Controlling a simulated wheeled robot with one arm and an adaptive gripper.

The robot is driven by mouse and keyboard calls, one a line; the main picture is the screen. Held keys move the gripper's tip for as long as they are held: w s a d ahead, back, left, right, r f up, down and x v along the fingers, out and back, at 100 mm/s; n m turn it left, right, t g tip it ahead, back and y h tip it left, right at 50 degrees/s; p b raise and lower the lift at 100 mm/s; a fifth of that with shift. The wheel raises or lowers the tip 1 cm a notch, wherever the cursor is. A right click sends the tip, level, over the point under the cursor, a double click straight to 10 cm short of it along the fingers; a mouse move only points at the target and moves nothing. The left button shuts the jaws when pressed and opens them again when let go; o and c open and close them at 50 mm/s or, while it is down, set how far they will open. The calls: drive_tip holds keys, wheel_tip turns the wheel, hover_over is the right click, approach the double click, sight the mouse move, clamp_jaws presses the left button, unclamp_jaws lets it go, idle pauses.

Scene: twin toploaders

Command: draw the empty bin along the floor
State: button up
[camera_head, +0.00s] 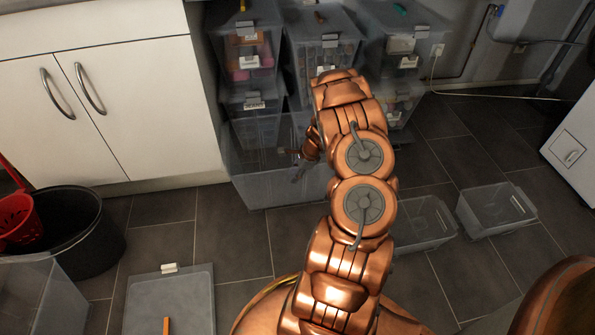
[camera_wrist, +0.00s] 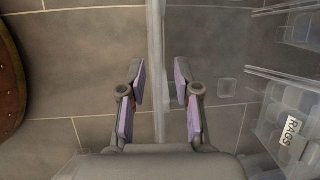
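A large clear bin (camera_head: 262,185) stands on the floor in front of the stacked bins and looks empty; my arm covers its right part. My gripper (camera_head: 298,168) is at its upper rim, partly hidden behind my arm. In the wrist view, my gripper (camera_wrist: 160,84) is open. Its two purple-padded fingers stand on either side of the bin's thin clear wall (camera_wrist: 156,45), with visible gaps.
Stacked filled bins (camera_head: 325,50) stand behind; a RAGS label (camera_wrist: 291,131) shows in the wrist view. Two small clear bins, (camera_head: 425,238) and (camera_head: 497,212), sit right. A black bucket (camera_head: 85,235) and a lid (camera_head: 170,300) are left. Floor between is clear.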

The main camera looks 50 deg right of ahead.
drive_tip(key=shift+c, duration=0.3)
clamp_jaws()
idle(0.7)
drive_tip(key=shift+a, duration=0.1)
idle(0.5)
drive_tip(key=s+a+b, duration=0.5)
drive_tip(key=s+a, duration=0.2)
drive_tip(key=s, duration=0.2)
drive_tip(key=shift+s, duration=0.25)
idle(1.4)
drive_tip(key=shift+a+b, duration=0.1)
drive_tip(key=shift+b, duration=0.2)
